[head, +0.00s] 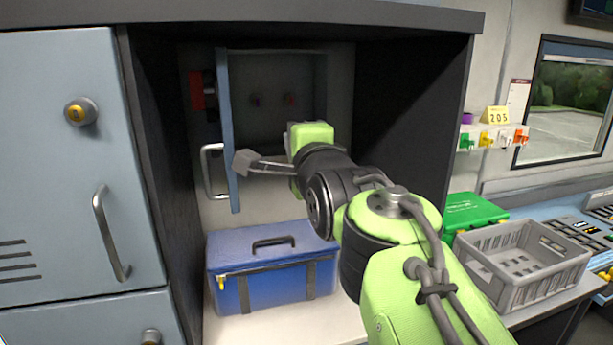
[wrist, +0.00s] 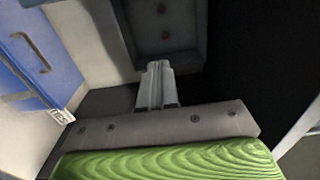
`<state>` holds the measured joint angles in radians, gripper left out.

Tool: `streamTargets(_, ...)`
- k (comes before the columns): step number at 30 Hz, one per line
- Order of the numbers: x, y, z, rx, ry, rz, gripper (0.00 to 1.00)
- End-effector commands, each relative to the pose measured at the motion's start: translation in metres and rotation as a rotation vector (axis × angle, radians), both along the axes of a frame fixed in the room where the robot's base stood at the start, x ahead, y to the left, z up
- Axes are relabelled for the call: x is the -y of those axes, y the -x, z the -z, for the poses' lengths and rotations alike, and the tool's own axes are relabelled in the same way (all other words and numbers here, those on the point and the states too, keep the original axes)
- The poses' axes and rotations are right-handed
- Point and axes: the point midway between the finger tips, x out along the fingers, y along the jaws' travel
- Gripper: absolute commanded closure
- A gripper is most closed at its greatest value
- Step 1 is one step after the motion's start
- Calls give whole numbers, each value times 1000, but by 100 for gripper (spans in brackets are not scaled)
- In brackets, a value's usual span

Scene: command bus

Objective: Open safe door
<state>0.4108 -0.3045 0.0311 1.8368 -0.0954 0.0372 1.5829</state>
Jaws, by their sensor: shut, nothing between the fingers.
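The blue-grey safe door (head: 230,130) stands open in the head view, swung out and seen nearly edge-on. Its pale bar handle (head: 210,172) is on the left, outer side. The safe interior (head: 290,75) shows to the right of the door, and part of it shows in the wrist view (wrist: 150,42). My gripper (head: 243,162) is shut and empty. Its fingertips are at the inner side of the door, near its lower free edge; I cannot tell whether they touch it. In the wrist view the shut fingers (wrist: 156,85) point toward the safe's opening.
A blue case (head: 270,262) stands on the shelf below the safe and shows in the wrist view (wrist: 38,55). Dark cabinet walls (head: 415,120) enclose the niche. A closed locker door (head: 60,170) is at left. A grey crate (head: 520,260) and a green case (head: 472,212) are at right.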

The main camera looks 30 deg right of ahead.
Motion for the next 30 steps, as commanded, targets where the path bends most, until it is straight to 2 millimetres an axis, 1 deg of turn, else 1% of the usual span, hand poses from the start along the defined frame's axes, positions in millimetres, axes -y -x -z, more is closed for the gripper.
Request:
streamTargets(3,-5,16,1,2,1,-1,100)
streamTargets(21,-28,95,0,3,1,0,100)
streamTargets(24,-30,101,0,0,0,0,100)
streamTargets(30,-30,102,0,-1,0,0,100)
